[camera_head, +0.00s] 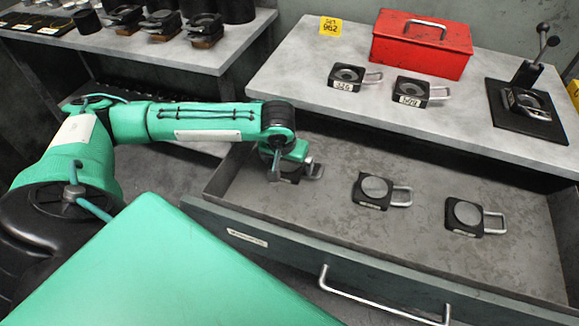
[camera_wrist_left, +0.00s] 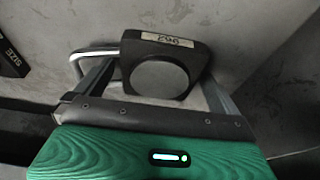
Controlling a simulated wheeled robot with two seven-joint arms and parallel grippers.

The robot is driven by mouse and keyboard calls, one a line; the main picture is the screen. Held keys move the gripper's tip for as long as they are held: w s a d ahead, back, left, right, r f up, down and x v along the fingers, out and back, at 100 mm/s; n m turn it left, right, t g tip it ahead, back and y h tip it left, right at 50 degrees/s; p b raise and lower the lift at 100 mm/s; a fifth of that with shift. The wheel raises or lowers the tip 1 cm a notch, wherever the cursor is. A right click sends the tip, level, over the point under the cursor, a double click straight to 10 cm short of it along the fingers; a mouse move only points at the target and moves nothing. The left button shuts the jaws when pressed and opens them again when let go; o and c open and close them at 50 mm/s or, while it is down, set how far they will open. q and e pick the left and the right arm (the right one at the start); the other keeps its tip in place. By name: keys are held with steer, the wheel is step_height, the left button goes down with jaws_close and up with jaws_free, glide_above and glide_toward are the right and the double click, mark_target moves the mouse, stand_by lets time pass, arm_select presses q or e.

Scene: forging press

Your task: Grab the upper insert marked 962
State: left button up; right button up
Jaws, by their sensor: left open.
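My left gripper (camera_head: 284,172) is open over the left end of the drawer, above a dark square insert with a round grey face. Two similar inserts lie further right in the drawer (camera_head: 372,191), (camera_head: 464,215). My right gripper is not in view.
The open drawer (camera_head: 330,262) has a raised front wall and a bar handle. Above it, a worktop (camera_head: 290,75) carries two more inserts, a red toolbox (camera_head: 421,45), a lever fixture (camera_head: 528,105) and a yellow sign (camera_head: 330,27) reading SET 962. A left bench holds dark parts.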

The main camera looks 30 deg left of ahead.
arm_select(q)
steer(key=c, duration=1.9)
steer(key=shift+r, duration=0.2)
steer(key=shift+c, duration=0.3)
